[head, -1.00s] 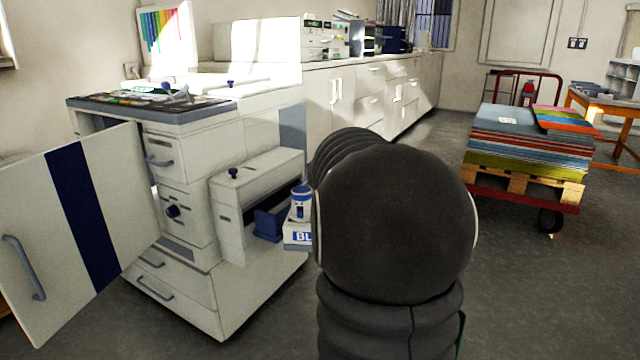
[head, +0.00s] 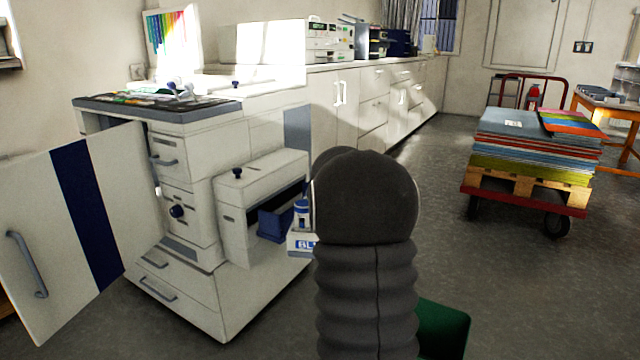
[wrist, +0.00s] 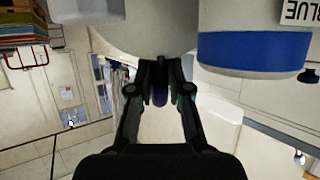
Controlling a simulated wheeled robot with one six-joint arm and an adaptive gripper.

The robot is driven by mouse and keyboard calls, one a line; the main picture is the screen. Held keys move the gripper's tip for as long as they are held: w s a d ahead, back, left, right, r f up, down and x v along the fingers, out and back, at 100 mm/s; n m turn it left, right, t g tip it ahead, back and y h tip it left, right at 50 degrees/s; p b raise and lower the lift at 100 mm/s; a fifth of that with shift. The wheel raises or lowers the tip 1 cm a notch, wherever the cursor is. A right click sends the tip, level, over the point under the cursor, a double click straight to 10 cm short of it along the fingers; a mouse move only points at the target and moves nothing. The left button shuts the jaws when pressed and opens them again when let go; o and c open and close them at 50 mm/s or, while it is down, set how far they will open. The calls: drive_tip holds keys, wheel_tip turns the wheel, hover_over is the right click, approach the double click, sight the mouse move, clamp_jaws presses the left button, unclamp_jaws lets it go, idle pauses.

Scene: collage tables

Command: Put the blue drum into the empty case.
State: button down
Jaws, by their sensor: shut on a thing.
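The blue drum, a white body with blue bands (head: 302,212) and a partly hidden "BLUE" label (head: 303,245), shows at the open front of the white printer (head: 262,185). My dark arm hides its right side in the head view. In the wrist view, which is upside down, the drum's white and blue body (wrist: 255,52) fills the top right. My gripper (wrist: 160,90) is shut on a dark blue grip beside that body. My gripper is hidden behind my arm in the head view. I cannot identify the empty case.
The printer's striped door (head: 85,215) stands open at left. A long white cabinet (head: 375,105) lines the back wall. A pallet of coloured paper (head: 525,150) stands at right. A dark green panel (head: 443,328) shows behind my arm. Grey floor between is clear.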

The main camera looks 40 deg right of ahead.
drive_tip(key=shift+f, duration=0.15)
drive_tip(key=c, duration=1.1)
unclamp_jaws()
drive_tip(key=shift+f, duration=0.25)
drive_tip(key=v, duration=1.2)
drive_tip(key=shift+a, duration=0.15)
